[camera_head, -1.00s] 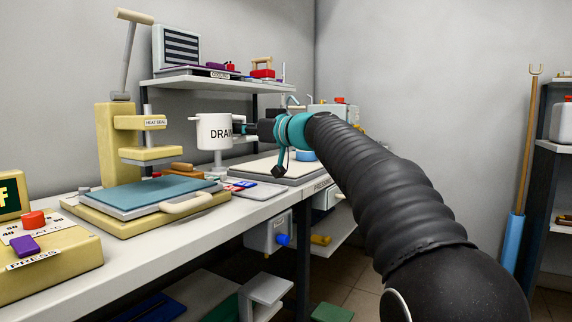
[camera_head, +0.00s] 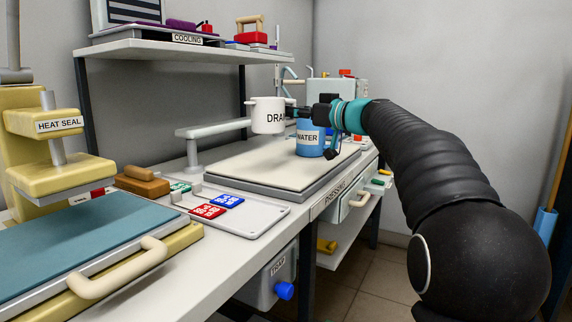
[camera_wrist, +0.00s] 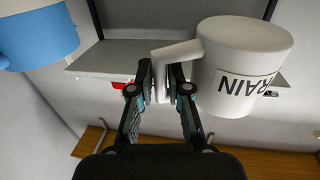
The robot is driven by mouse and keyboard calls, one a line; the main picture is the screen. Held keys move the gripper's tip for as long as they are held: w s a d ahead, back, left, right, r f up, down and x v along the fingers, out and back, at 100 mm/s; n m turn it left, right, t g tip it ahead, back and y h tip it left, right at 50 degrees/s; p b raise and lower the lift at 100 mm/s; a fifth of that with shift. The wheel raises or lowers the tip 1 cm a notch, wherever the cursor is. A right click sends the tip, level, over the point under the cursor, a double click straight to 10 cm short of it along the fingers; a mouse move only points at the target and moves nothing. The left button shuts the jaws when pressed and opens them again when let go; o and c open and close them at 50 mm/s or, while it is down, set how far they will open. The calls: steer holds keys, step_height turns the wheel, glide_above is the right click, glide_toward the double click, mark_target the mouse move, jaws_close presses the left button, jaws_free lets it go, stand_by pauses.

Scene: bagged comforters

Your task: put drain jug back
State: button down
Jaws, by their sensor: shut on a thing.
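The white drain jug (camera_head: 268,117), with part of its black lettering visible, is in the air above the pressing board in the head view. In the wrist view the jug (camera_wrist: 242,65) shows on the right, with its lettering upside down. My gripper (camera_head: 298,112) is shut on the jug's white handle (camera_wrist: 176,52), which sits between the two fingers in the wrist view (camera_wrist: 160,85). In the head view my gripper hides part of the jug's handle side.
A blue jug marked WATER (camera_head: 311,137) stands close to the right of the drain jug. The pale pressing board (camera_head: 250,165) has clear room on its near side. A grey arm on a post (camera_head: 193,150) reaches behind the board. The COOLING shelf (camera_head: 180,48) overhangs the back left.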

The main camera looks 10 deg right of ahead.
steer(key=d+f, duration=0.2)
steer(key=f, duration=0.1)
steer(key=d+f, duration=0.2)
steer(key=shift+s+d+f, duration=0.1)
steer(key=shift+s+f, duration=0.05)
steer(key=shift+s, duration=0.1)
steer(key=shift+f+b, duration=0.35)
steer(key=shift+f, duration=2.05)
steer(key=shift+f+b, duration=0.15)
steer(key=shift+b, duration=0.15)
steer(key=c, duration=1.1)
jaws_free()
steer(key=shift+d+r+p, duration=0.1)
steer(key=shift+r+p, duration=0.2)
steer(key=shift+p, duration=0.1)
steer(key=b+v, duration=0.1)
steer(key=v, duration=1.1)
steer(key=shift+s+f+b, duration=0.1)
steer(key=shift+s+b, duration=0.05)
steer(key=shift+b, duration=0.25)
